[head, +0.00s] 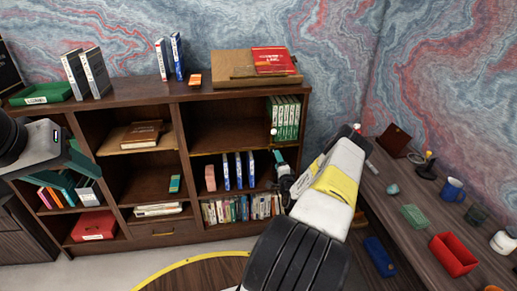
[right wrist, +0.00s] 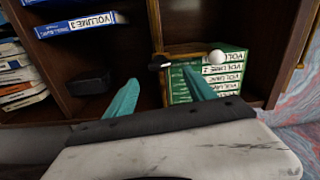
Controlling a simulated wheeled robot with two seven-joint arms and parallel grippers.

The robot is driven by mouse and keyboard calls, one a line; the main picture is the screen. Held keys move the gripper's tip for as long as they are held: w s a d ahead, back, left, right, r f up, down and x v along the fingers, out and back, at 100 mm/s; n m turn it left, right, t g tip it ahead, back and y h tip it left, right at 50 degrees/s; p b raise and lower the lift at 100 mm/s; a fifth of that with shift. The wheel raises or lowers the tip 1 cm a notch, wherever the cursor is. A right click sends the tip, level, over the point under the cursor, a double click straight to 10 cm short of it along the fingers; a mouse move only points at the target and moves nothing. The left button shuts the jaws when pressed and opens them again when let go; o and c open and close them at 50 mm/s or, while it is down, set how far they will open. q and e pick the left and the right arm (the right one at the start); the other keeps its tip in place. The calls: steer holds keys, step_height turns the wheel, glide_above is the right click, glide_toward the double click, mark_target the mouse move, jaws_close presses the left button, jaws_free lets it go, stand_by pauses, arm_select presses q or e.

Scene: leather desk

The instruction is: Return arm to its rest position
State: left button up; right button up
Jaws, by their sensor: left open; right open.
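My right arm (head: 330,190) reaches from the lower middle of the head view to the right column of the bookcase (head: 185,150). Its gripper (right wrist: 160,92) is open in the right wrist view, with teal fingers spread and nothing between them. One fingertip appears close to or in front of the green volumes (right wrist: 215,75); contact cannot be told. These volumes also stand in the upper right compartment in the head view (head: 287,115). My left gripper (head: 75,168) is open at the left edge, in front of the left column, and seems empty.
Blue volumes (head: 238,170) stand below the green ones. A red book (head: 272,60) lies on a wooden stand on top. A side desk at right holds a red bin (head: 453,254), a blue mug (head: 452,189) and a green box (head: 413,217). A round table (head: 200,273) is at the bottom.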

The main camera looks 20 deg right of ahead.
steer(key=shift+v, duration=1.1)
steer(key=w+a+r+n+g+y, duration=0.25)
steer(key=a+r+n, duration=0.25)
steer(key=r, duration=0.6)
steer(key=w+a+r+n+g+y, duration=0.2)
steer(key=w+a+r+n, duration=0.3)
steer(key=r, duration=0.5)
steer(key=s+a+r+n+g, duration=0.2)
steer(key=s+a+r+n, duration=0.1)
steer(key=s+a+r, duration=0.55)
steer(key=s+a+r+n+g, duration=0.25)
steer(key=s+a+r, duration=0.35)
steer(key=s+r, duration=0.55)
steer(key=s+a+n+g+y, duration=0.1)
steer(key=s+a+n, duration=0.1)
steer(key=s, duration=0.9)
steer(key=s+a+r+n+g+y, duration=0.1)
steer(key=s+a, duration=0.4)
steer(key=s, duration=0.7)
steer(key=shift+a+n, duration=0.25)
steer(key=shift+n, duration=0.5)
